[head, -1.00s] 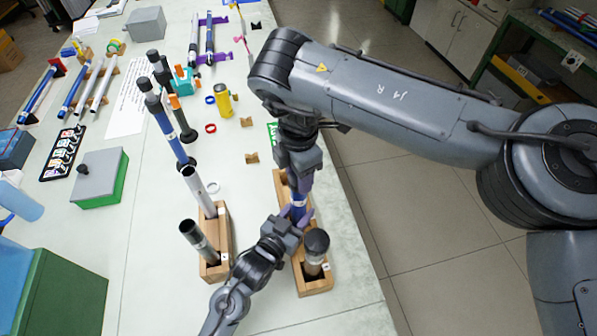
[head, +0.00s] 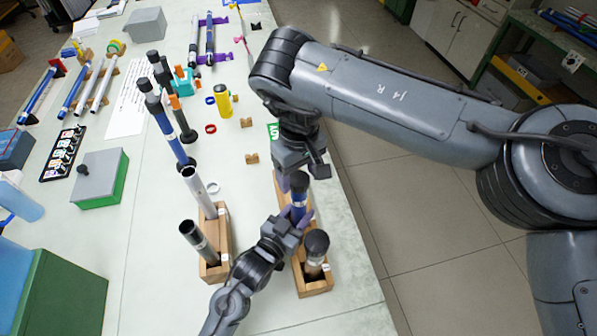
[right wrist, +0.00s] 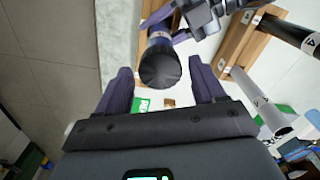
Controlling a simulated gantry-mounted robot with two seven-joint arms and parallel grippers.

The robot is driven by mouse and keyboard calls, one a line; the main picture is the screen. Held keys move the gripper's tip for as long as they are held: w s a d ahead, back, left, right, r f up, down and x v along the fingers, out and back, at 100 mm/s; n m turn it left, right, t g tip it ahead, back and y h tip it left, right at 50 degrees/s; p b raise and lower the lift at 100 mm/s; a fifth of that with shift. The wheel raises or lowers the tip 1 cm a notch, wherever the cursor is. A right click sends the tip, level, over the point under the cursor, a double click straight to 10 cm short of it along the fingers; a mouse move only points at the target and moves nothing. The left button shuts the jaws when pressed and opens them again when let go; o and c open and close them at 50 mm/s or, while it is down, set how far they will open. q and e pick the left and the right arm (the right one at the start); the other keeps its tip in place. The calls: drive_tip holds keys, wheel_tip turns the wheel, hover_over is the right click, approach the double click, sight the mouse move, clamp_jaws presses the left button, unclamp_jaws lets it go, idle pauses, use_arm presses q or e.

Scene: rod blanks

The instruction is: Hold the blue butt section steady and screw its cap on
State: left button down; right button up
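The blue butt section (head: 298,211) stands upright in the wooden block (head: 281,186) near the table's right edge. Its black cap (head: 299,182) sits on its top end; I cannot tell how tightly it is seated. The cap shows end-on in the right wrist view (right wrist: 160,68). My left gripper (head: 299,217) is shut around the blue section below the cap. My right gripper (right wrist: 160,70) is open, its purple fingers apart on either side of the cap's near end, with visible gaps. In the head view its wrist is just above and behind the cap.
A black-capped rod (head: 315,246) stands in the same block's near end. A second wooden block (head: 222,238) to the left holds a silver tube (head: 199,190) and a dark tube (head: 198,242). A grey-and-green box (head: 101,178) lies farther left. Floor lies beyond the right edge.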

use_arm(q)
drive_tip(key=shift+f, duration=0.1)
use_arm(e)
drive_tip(key=shift+o, duration=0.4)
wheel_tip(320, 180, up, 12)
idle(0.4)
use_arm(q)
drive_tip(key=shift+c, duration=2.4)
unclamp_jaws()
drive_tip(key=shift+s, duration=0.1)
drive_tip(key=p+v, duration=0.1)
drive_tip(key=v, duration=0.9)
drive_tip(key=shift+s+a+p, duration=0.25)
drive_tip(key=shift+p, duration=0.1)
use_arm(e)
drive_tip(key=shift+r, duration=0.8)
